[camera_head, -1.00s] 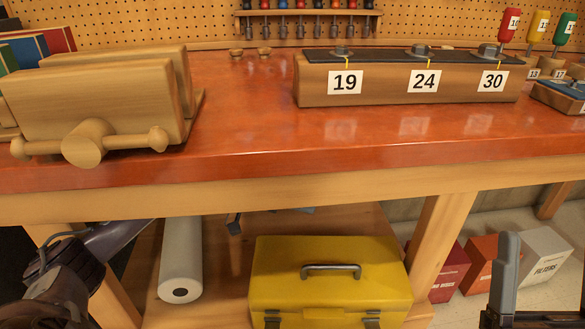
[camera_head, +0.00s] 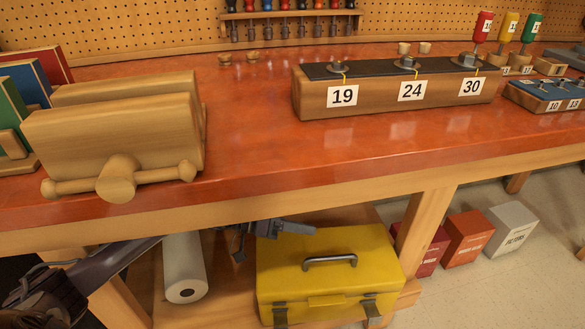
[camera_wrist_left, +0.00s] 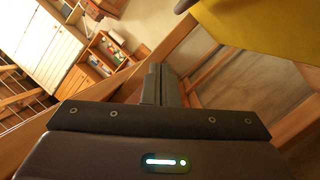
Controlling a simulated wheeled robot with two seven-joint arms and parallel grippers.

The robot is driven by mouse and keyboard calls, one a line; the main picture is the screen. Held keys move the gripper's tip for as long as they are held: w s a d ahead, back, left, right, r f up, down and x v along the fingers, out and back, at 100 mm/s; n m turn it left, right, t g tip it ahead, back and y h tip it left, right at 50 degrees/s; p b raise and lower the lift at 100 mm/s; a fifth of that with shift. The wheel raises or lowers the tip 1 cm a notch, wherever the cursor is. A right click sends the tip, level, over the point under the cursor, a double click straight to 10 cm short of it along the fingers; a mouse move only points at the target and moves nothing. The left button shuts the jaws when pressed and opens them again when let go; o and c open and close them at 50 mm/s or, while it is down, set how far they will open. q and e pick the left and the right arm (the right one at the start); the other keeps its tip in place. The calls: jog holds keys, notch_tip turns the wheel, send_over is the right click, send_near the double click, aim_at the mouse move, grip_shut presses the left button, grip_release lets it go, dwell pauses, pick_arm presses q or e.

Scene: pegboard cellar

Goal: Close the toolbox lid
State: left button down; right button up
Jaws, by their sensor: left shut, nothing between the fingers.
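The yellow toolbox (camera_head: 330,272) sits on the wooden shelf under the bench. Its lid lies down over the body, with a grey handle (camera_head: 330,262) on top and dark latches at the front. I cannot tell whether a thin gap is left at the seam. My left gripper (camera_head: 312,228) is shut and empty, at the toolbox's back top edge under the bench. I cannot tell whether it touches the lid. In the left wrist view its closed fingers (camera_wrist_left: 160,84) point away, and a yellow toolbox part (camera_wrist_left: 265,28) shows at upper right. My right gripper is out of view.
The bench top (camera_head: 250,150) overhangs the shelf and my left arm. A white roll (camera_head: 184,268) lies left of the toolbox. A bench leg (camera_head: 425,225) stands to its right, with red, orange and white boxes (camera_head: 468,238) on the floor beyond.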

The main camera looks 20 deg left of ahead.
aim_at(305, 288)
pick_arm(q)
jog(key=s+f+m+p, duration=0.1)
jog(key=s+d+f+m+p, duration=0.1)
jog(key=s+f, duration=0.1)
jog(key=s+d+f+m+t+p, duration=0.1)
jog(key=shift+s+d+f+y, duration=0.15)
jog(key=shift+s+d+y, duration=0.1)
jog(key=shift+y, duration=0.15)
jog(key=f, duration=0.1)
jog(key=s+f+m, duration=0.1)
jog(key=s+d+f+m, duration=0.1)
jog(key=f, duration=0.1)
jog(key=shift+t+y, duration=0.3)
jog(key=shift+s+d+f, duration=0.1)
jog(key=shift+s+f, duration=0.05)
jog(key=shift+f, duration=0.35)
jog(key=shift+s+d+f, duration=0.1)
jog(key=shift+s+f, duration=0.05)
jog(key=shift+f, duration=0.3)
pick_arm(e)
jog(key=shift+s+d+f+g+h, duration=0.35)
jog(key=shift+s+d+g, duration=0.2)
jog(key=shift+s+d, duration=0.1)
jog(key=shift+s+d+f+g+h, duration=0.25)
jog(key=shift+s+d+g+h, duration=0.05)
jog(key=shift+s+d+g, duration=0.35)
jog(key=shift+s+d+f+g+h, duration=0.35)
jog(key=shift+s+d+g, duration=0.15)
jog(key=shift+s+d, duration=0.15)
